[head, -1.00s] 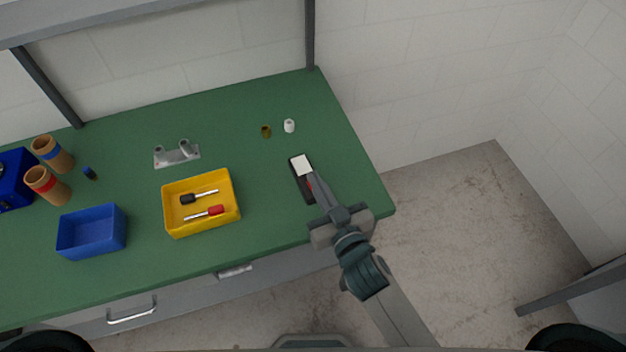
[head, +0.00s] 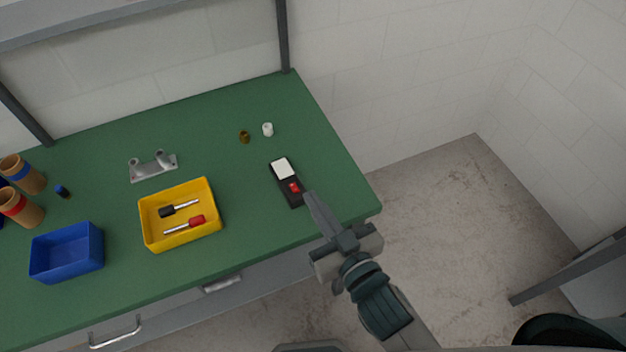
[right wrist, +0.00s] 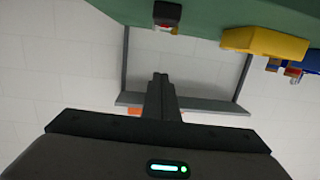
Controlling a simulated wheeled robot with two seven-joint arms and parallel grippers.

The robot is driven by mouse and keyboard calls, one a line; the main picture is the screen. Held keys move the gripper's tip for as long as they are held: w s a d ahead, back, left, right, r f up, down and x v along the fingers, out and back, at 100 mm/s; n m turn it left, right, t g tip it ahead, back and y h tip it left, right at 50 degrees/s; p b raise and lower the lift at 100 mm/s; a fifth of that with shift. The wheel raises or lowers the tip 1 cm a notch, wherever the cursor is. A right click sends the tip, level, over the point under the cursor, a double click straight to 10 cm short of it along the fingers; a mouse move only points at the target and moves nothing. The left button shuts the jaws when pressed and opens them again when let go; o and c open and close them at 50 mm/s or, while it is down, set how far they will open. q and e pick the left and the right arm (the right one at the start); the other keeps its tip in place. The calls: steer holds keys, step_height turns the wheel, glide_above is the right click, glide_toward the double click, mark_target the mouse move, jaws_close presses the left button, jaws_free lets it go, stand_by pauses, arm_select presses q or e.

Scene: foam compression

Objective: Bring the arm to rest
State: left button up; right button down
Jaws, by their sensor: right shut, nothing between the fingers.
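My right gripper (head: 311,198) is shut and empty. In the head view it is over the front right part of the green bench, with its tips just to the right of a black device with a white top and a red part (head: 286,182). I cannot tell its height above the bench. In the right wrist view, the closed fingers (right wrist: 160,80) show in the middle, and the black device (right wrist: 167,15) is at the top edge, apart from them. My left gripper is not in view.
The green bench (head: 330,165) holds a yellow tray (head: 180,240) with two screwdrivers, a blue bin (head: 66,255), a grey metal bracket (head: 153,166), a white cylinder (head: 267,129) and a small brown item (head: 244,136). Open floor (head: 450,230) lies right of the bench.

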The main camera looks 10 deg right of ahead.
steer(key=s+d+f+m+g+h, duration=0.25)
steer(key=d+f+g+h, duration=0.2)
steer(key=d+f, duration=0.55)
steer(key=s+d+f+g+h, duration=0.1)
steer(key=s+d+f+g, duration=0.25)
steer(key=s, duration=0.35)
steer(key=s+d+f+g+h, duration=0.1)
steer(key=s+d+f+g, duration=0.3)
steer(key=s, duration=0.3)
step_height(320, 180, down, 31)
steer(key=s+g+b, duration=0.1)
steer(key=s+b, duration=0.1)
steer(key=b, duration=0.2)
steer(key=s+d+f+b, duration=0.2)
steer(key=s+f, duration=0.7)
steer(key=f, duration=0.2)
steer(key=s+d+f+g+b, duration=0.1)
steer(key=s+d+f+b, duration=0.1)
steer(key=s+f, duration=0.7)
step_height(320, 180, down, 2)
steer(key=shift+f, duration=0.25)
